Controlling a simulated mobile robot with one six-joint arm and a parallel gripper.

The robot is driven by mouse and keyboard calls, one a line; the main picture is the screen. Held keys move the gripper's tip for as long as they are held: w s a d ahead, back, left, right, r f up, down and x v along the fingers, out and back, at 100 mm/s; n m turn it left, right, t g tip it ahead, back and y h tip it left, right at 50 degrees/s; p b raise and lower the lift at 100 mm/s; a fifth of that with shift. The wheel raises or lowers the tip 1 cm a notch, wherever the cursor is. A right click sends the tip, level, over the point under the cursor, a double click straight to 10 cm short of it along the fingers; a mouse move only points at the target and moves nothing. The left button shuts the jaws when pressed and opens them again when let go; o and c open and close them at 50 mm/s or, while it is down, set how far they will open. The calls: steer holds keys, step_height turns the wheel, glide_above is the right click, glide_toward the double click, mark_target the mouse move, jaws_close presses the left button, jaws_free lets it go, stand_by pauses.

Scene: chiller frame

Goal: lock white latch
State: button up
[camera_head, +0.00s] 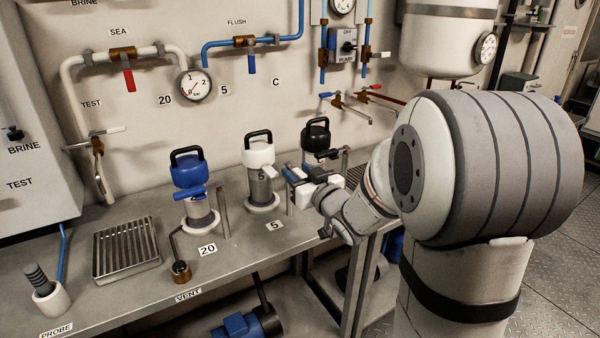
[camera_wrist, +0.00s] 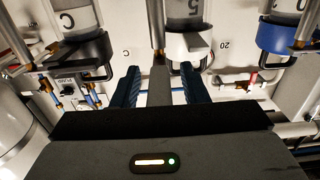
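The white-topped unit (camera_head: 259,156) with a black loop handle stands upright on the bench, between a blue-topped unit (camera_head: 187,172) and a black-topped unit (camera_head: 316,138). The white collar (camera_wrist: 188,46) lies just beyond the fingers. Whether either finger touches anything, I cannot tell.
A slotted tray (camera_head: 126,250), a small brass cup (camera_head: 180,271) and a probe holder (camera_head: 50,299) stand on the bench to the left. Upright posts (camera_head: 222,213) stand beside the units. Pipes with valves and a gauge (camera_head: 195,85) are on the wall behind.

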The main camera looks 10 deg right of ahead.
steer(key=shift+w, duration=0.25)
jaws_close()
stand_by(0.5)
